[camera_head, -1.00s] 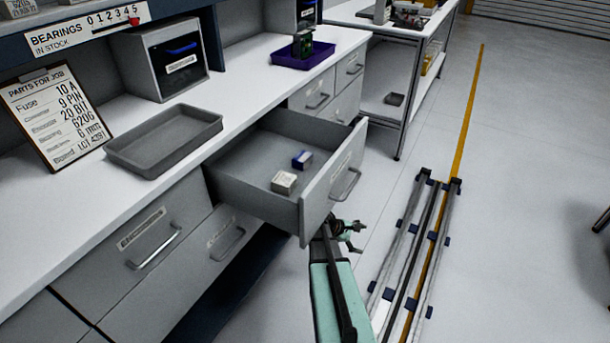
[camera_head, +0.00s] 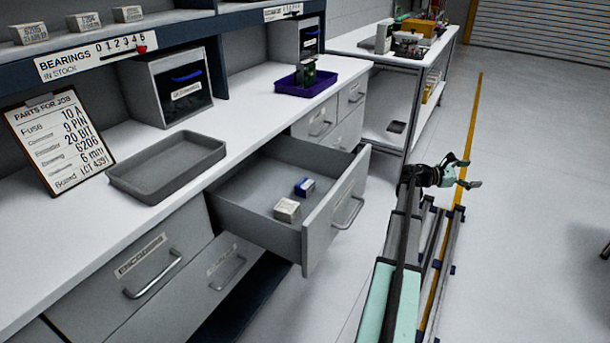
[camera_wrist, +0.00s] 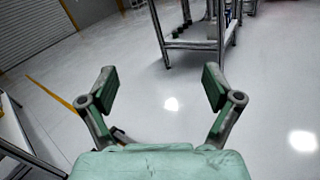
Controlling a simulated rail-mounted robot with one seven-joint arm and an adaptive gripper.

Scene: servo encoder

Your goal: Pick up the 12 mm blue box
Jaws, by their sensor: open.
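A small box with blue sides and a pale top (camera_head: 304,187) lies in the open drawer (camera_head: 262,212), towards its back right. A white or beige box (camera_head: 287,209) lies in the same drawer, nearer the front left and apart from it. Any 12 mm marking is too small to read. My gripper (camera_head: 474,172) is out over the floor, to the right of the drawer and well away from both boxes. In the wrist view my gripper (camera_wrist: 160,90) has its two green fingers spread wide, with only floor between them.
A grey tray (camera_head: 168,166) and a purple tray (camera_head: 306,85) stand on the white counter. A clipboard list (camera_head: 60,140) leans at the left. The drawer's front panel (camera_head: 336,212) stands between my arm and the boxes. The floor at right is mostly clear.

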